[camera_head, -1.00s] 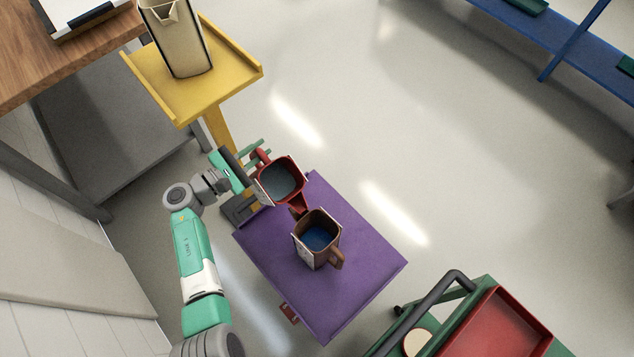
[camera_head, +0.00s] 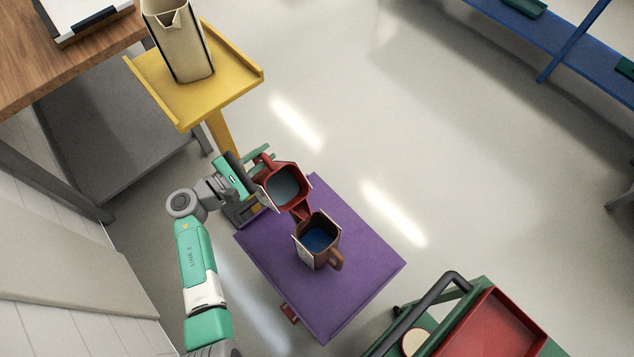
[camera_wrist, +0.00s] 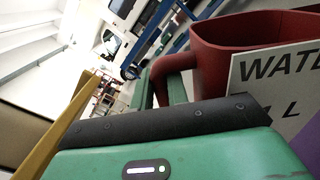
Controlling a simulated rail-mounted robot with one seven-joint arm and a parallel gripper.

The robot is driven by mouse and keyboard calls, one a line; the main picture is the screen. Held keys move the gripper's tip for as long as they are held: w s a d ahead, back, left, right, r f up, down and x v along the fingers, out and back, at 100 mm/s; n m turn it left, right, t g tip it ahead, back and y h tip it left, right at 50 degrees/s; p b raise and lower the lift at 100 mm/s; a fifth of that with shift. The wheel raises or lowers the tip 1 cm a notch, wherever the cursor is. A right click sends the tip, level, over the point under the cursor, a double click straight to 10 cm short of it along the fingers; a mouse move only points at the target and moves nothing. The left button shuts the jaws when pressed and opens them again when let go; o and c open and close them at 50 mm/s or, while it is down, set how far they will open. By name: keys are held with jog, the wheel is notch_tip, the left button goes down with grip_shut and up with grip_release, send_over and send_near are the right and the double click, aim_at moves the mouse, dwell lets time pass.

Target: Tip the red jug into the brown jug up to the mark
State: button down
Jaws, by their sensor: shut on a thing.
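The red jug (camera_head: 284,186) is held by my gripper (camera_head: 262,160), shut on its handle, at the upper left of the purple surface. In the wrist view the red jug (camera_wrist: 250,30) shows a white label with partly cut-off lettering. The brown jug (camera_head: 328,254) stands upright on the purple table (camera_head: 365,265), with dark blue liquid inside. A white label is on its left side; I cannot read a mark. I cannot make out a stream between them.
A cream jug (camera_head: 183,45) stands on a yellow stand (camera_head: 215,90) at the upper left. A green cart with a red tray (camera_head: 500,325) is at the lower right. The purple table's right part is clear.

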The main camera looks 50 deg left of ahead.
aim_at(268, 161)
jog(key=shift+d+r+m+p, duration=0.35)
jog(key=shift+d+r+m, duration=0.15)
jog(key=shift+r, duration=0.3)
jog(key=shift+w+d+r+m+p, duration=0.1)
jog(key=shift+d+r+m+p, duration=0.1)
jog(key=shift+d+r+m, duration=0.35)
jog(key=shift+d+r+m+p, duration=0.2)
jog(key=shift+d+r+m, duration=0.2)
jog(key=shift+r, duration=0.25)
jog(key=shift+d+r+m, duration=0.25)
jog(key=shift+r+m, duration=0.05)
jog(key=shift+m, duration=0.05)
jog(key=shift+d+r+m, duration=0.5)
jog(key=shift+d+r, duration=0.05)
jog(key=shift+d, duration=0.05)
dwell(1.1)
